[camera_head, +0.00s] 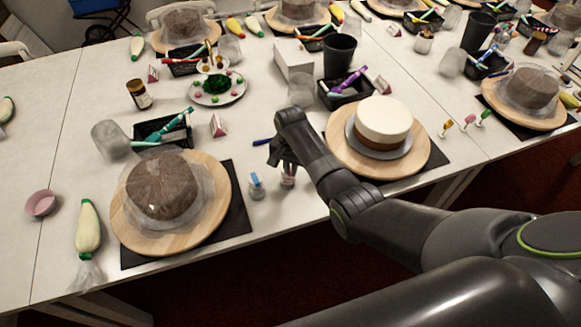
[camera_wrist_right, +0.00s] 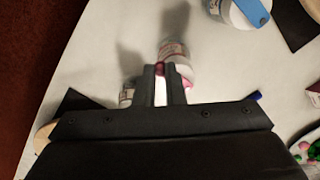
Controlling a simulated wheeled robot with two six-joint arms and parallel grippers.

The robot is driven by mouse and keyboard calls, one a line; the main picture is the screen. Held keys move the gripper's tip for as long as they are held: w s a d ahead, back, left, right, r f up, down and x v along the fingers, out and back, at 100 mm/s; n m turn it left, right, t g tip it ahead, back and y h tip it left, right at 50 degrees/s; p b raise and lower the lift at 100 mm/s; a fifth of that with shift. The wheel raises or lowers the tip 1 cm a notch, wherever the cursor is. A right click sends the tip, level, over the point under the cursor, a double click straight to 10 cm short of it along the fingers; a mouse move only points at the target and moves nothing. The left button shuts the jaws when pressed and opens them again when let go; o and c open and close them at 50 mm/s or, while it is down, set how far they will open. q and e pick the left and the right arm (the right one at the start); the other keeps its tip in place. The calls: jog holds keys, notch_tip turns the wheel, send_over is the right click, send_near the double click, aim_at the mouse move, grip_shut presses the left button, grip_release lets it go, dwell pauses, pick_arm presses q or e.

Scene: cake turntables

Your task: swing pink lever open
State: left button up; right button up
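A small clear jar with a pink part stands near the front edge of the table, below my right gripper (camera_head: 286,163) in the head view. The jar (camera_wrist_right: 173,52) shows just past the fingertips in the right wrist view. Pink (camera_wrist_right: 187,83) shows beside and behind one finger; its full shape is hidden. My right gripper's fingers (camera_wrist_right: 162,80) are slightly apart, with a narrow pale gap between them. I cannot tell whether they touch the jar. My left gripper is not in view.
A similar jar with a blue lever (camera_head: 256,186) stands just left, also in the right wrist view (camera_wrist_right: 245,10). A blue marker-like stick (camera_head: 263,142) lies behind. Cake turntables stand left (camera_head: 215,222) and right (camera_head: 420,158). The table's front edge is close.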

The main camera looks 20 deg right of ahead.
grip_shut()
jog(key=shift+d+r+n+p, duration=0.1)
jog(key=shift+d+n+p, duration=0.2)
jog(key=shift+n, duration=0.3)
jog(key=d+n, duration=0.1)
jog(key=n, duration=0.1)
jog(key=w+n+p, duration=0.1)
jog(key=n, duration=0.2)
jog(key=d+n, duration=0.1)
jog(key=n, duration=0.2)
jog(key=shift+w+d+p, duration=0.3)
jog(key=shift+w+d, duration=0.05)
dwell(0.5)
